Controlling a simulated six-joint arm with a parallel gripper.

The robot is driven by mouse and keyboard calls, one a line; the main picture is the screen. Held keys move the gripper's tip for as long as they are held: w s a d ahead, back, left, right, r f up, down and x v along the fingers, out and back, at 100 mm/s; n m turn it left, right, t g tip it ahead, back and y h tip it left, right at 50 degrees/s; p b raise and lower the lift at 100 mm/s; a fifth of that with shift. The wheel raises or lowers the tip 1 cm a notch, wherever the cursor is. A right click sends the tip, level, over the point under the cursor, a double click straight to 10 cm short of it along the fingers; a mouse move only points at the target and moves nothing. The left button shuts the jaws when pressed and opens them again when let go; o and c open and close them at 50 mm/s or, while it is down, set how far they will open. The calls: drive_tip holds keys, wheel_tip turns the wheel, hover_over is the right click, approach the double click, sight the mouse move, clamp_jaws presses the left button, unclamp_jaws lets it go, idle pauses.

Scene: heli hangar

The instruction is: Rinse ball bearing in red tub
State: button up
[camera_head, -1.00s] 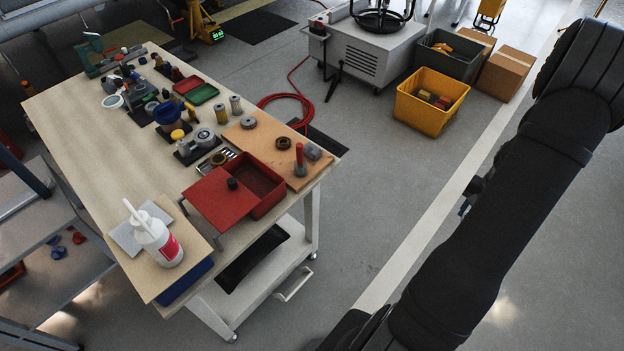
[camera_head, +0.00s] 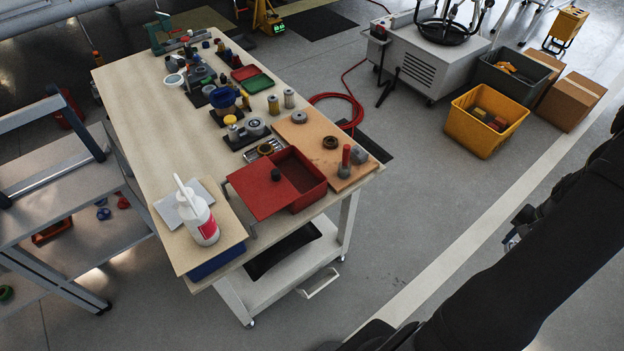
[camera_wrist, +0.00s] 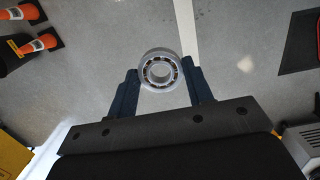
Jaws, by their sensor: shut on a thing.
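The ball bearing (camera_wrist: 160,71) is a silver ring with dark balls, held between the two fingers of my gripper (camera_wrist: 161,88) in the wrist view. My gripper is shut on it, above the grey floor and away from the bench. In the head view the gripper is hard to make out at the right. The red tub (camera_head: 313,187) stands at the near right part of the bench, with its red lid (camera_head: 260,193) lying partly across its left side. A dark knob (camera_head: 276,174) is on the lid. The tub's right part is open; its contents are unclear.
The bench top (camera_head: 150,130) holds a white bottle (camera_head: 199,218) at the near end and many small parts at the back. A wooden board (camera_head: 310,135) with rings and a red-handled tool (camera_head: 346,158) lies beside the tub. A yellow bin (camera_head: 465,140) stands on the floor right of the bench.

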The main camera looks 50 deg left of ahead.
wheel_tip(320, 180, up, 8)
idle(0.9)
drive_tip(key=shift+f, duration=0.1)
idle(1.9)
wheel_tip(320, 180, up, 4)
idle(0.4)
